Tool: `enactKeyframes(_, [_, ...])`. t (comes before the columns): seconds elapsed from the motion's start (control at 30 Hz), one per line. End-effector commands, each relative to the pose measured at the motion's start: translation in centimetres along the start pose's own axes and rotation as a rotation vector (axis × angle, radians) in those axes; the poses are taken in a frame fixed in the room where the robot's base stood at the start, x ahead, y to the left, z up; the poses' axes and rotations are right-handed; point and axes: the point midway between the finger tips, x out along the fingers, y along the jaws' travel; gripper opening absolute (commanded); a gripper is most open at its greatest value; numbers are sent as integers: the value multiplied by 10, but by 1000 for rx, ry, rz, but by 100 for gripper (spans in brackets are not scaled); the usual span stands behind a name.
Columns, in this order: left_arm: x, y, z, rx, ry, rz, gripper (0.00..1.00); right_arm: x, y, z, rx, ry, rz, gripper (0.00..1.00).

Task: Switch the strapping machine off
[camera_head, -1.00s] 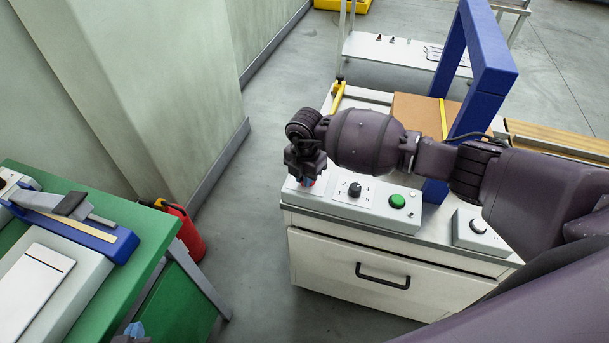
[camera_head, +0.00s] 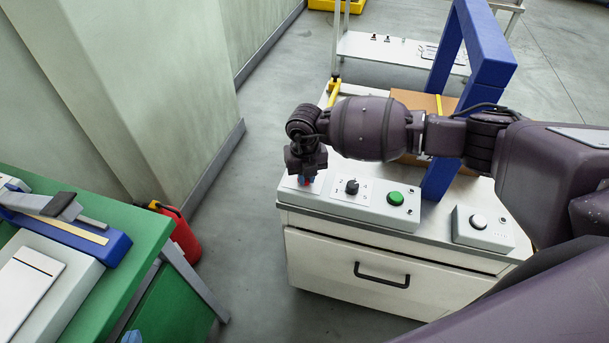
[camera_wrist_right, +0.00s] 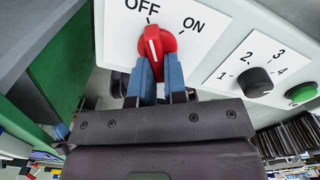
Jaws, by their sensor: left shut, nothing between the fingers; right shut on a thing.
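The strapping machine's control panel (camera_head: 325,197) sits on the front edge of a white cabinet. Its red rotary switch (camera_wrist_right: 157,48) shows in the right wrist view on a white plate marked OFF and ON. The white line on the switch points up, close to the tick by OFF. My right gripper (camera_wrist_right: 153,78) is shut on the red switch, one blue finger on each side. In the head view my right gripper (camera_head: 307,178) points down at the panel's left end and hides most of the switch. My left gripper (camera_head: 132,337) barely shows at the bottom edge, away from the panel.
Beside the switch are a black numbered knob (camera_head: 352,187) and a green button (camera_head: 396,198). A separate box with a white button (camera_head: 479,221) stands to the right. A blue arch (camera_head: 483,60) rises behind. A green bench (camera_head: 140,228) stands at left.

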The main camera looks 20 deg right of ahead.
Motion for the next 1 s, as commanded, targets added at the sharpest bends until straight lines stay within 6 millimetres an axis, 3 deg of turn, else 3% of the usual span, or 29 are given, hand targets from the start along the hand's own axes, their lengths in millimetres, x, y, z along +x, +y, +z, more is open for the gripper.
enactKeyframes(0.77, [2, 0, 3, 0, -2, 0, 0, -2, -2, 1, -106, -4, 0, 0])
enactKeyframes(0.8, [2, 0, 3, 0, -2, 0, 0, -2, -2, 1, -106, -4, 0, 16])
enactKeyframes(0.93, [2, 0, 3, 0, -2, 0, 0, -1, -2, 1, -106, -3, 0, 36])
enactKeyframes(1.0, [2, 0, 3, 0, -2, 0, 0, -1, -2, 1, -105, -2, 0, 38])
